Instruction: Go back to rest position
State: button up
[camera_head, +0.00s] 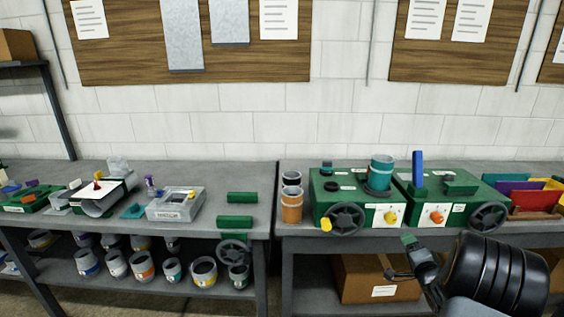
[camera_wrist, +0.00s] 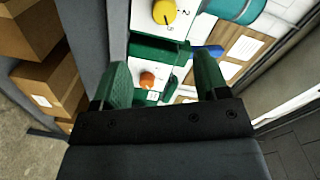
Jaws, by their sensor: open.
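My gripper (camera_wrist: 160,85) is open in the wrist view, with two green fingers apart and nothing between them. In the head view my gripper (camera_head: 405,256) is at the lower right, in front of the right bench's front edge and below the green machines. The wrist view faces a green machine with a yellow knob (camera_wrist: 164,11) and an orange knob (camera_wrist: 147,80). In the head view the same yellow knob (camera_head: 390,217) and orange knob (camera_head: 436,217) are on the machine fronts above my gripper.
The right bench (camera_head: 300,230) carries the green machines with handwheels (camera_head: 344,219), a teal cylinder (camera_head: 380,171) and coloured bins (camera_head: 530,195). Cardboard boxes (camera_head: 370,278) sit on its lower shelf. The left bench (camera_head: 235,180) holds tools, with several cans below.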

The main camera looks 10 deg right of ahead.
jog(key=s+d+f+n+g+h, duration=0.2)
jog(key=s+d+f+g+h, duration=0.1)
jog(key=s+f+g, duration=0.4)
jog(key=s+a+n+g, duration=0.2)
jog(key=a+g, duration=0.1)
jog(key=a, duration=0.1)
jog(key=s+a+r+n+g+y, duration=0.1)
jog(key=s+a+r+n, duration=0.2)
jog(key=a, duration=0.6)
jog(key=s+a+r+n+g+y, duration=0.1)
jog(key=s+a+r+n, duration=0.3)
jog(key=a, duration=0.6)
jog(key=s+a+r+n+g+y+p, duration=0.1)
jog(key=s+a+r+n+y, duration=0.2)
jog(key=a, duration=0.7)
notch_tip(320, 180, up, 4)
jog(key=shift+s+a+f+n+g, duration=0.15)
jog(key=shift+s+f+n+g, duration=0.2)
jog(key=shift+s, duration=0.8)
